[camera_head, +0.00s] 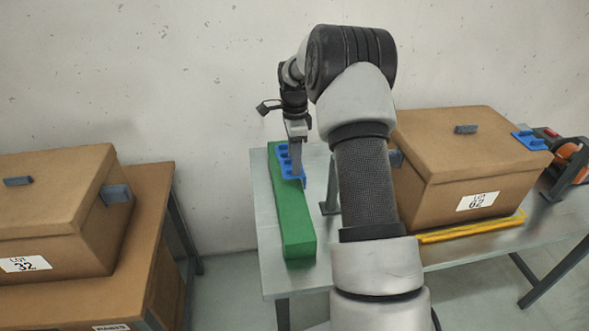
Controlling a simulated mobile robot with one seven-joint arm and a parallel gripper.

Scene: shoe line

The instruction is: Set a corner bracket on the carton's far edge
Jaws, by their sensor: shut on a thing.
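My gripper (296,160) points down over the green block at the left of the metal table. It is shut on a blue corner bracket (284,157), whose knobbed face shows beside the fingers. I cannot tell whether this bracket touches the green block (295,222). A brown carton (468,160) with a lot label stands on the table to the right, partly hidden by my arm. A second blue bracket (530,140) sits on its lid's right edge.
Yellow strips (470,230) lie along the carton's front. A tape dispenser (569,162) with an orange roll stands at the far right. Another carton (55,212) sits on a brown stand at the left, across a gap. A wall closes the back.

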